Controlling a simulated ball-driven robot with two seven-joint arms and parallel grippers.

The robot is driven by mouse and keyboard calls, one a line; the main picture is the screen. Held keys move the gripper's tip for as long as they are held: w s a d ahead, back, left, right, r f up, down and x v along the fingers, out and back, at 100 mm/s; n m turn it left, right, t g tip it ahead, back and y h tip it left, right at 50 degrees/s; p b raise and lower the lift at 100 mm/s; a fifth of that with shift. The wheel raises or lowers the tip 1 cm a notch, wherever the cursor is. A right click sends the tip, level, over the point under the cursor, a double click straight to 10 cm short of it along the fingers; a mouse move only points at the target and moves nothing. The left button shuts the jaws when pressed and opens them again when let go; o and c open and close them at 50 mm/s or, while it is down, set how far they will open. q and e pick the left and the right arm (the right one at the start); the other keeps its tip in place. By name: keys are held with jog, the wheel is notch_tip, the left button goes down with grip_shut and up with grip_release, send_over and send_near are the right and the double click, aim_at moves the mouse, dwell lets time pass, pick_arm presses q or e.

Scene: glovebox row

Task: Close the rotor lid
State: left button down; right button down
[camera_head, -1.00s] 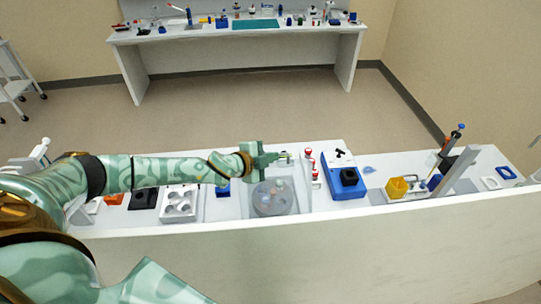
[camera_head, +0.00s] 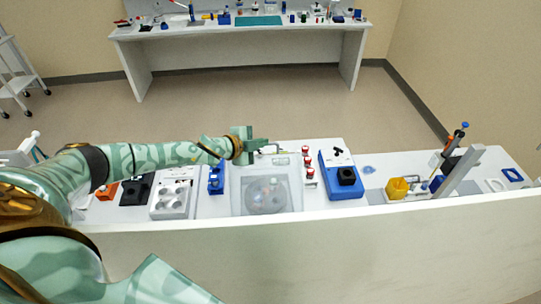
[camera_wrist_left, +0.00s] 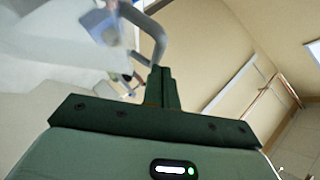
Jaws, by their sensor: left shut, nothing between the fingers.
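The rotor unit (camera_head: 238,207) is a pale square housing set in the bench, with a round rotor holding small coloured items. A see-through lid (camera_head: 257,169) seems to lie over it; I cannot tell whether it is fully down. My left gripper (camera_head: 261,145) is shut and empty at the unit's far edge, beside a grey bar handle. In the left wrist view, the gripper (camera_wrist_left: 161,88) is close to the curved grey handle (camera_wrist_left: 151,27), with a blurred clear panel at upper left. Contact is unclear. My right gripper is not in view.
A blue rack (camera_head: 216,182) and a white tray with wells (camera_head: 171,201) stand left. A yellow container and a pipette stand are farther right.

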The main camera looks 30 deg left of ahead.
pick_arm(q)
jog(key=w, duration=0.1)
jog(key=w+a+f, duration=0.1)
jog(key=w+a, duration=0.1)
jog(key=shift+f+g+b, duration=0.3)
jog(key=shift+b, duration=0.05)
jog(key=shift+n+g+h, duration=0.4)
jog(key=shift+n+g, duration=0.4)
jog(key=shift+g, duration=0.1)
jog(key=w+a+f+b, duration=0.1)
jog(key=f+b, duration=0.1)
jog(key=w+a+f+b, duration=0.1)
jog(key=w+a+b, duration=0.1)
jog(key=shift+w+f, duration=0.2)
jog(key=shift+f, duration=0.15)
